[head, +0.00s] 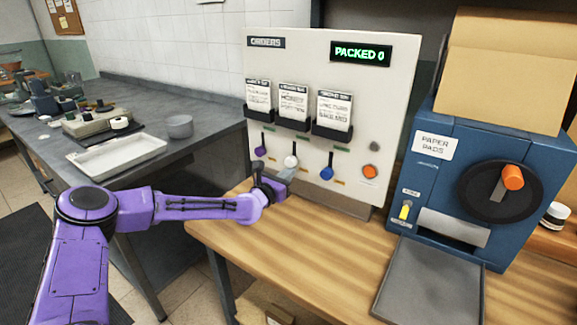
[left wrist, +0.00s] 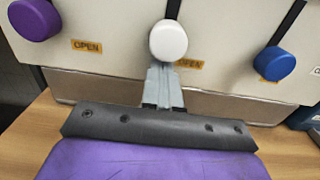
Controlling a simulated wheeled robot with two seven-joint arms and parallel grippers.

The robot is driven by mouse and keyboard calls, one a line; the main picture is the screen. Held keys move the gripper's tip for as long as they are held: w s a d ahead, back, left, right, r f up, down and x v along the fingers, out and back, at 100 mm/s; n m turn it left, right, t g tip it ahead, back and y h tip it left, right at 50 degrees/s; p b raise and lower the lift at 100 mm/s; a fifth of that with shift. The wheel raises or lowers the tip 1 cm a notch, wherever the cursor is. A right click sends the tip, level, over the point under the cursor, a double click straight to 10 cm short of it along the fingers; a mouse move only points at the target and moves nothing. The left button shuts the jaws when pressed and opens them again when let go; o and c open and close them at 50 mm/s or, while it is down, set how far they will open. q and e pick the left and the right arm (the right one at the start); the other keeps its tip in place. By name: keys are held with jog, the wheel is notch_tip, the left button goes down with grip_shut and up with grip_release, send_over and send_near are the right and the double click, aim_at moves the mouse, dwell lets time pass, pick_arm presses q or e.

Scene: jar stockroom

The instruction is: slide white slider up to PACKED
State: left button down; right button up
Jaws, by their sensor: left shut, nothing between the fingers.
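The white slider (head: 290,161) is a round white knob at the lower end of its dark vertical slot on the pale orders panel (head: 385,110). In the left wrist view the white knob (left wrist: 168,40) is at the top centre, just above an orange OPEN label (left wrist: 188,64). A green label (head: 302,136) is near the slot's upper end; its text is too small to read. My left gripper (head: 286,176) is shut and empty. Its fingertips (left wrist: 163,72) are just below the white knob; I cannot tell whether they touch it. My right gripper is not in view.
The purple knob (head: 260,151) is left of the white one, the blue knob (head: 327,172) right. An orange button (head: 370,172) is further right. Order cards (head: 294,101) sit in holders above. The blue paper-pads machine (head: 455,165) stands right on the wooden bench (head: 300,235).

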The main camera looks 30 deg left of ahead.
pick_arm(q)
jog(key=shift+w, duration=0.3)
jog(key=shift+s, duration=0.1)
jog(key=shift+s+b, duration=0.25)
jog(key=shift+b, duration=0.15)
jog(key=shift+r+p, duration=1.45)
jog(key=shift+r, duration=1.3)
jog(key=shift+f+b, duration=0.7)
jog(key=shift+b, duration=0.3)
jog(key=shift+s+r, duration=0.1)
jog(key=shift+s, duration=0.2)
jog(key=p, duration=0.3)
send_near(289, 162)
jog(key=shift+s+a, duration=0.1)
jog(key=shift+s, duration=0.3)
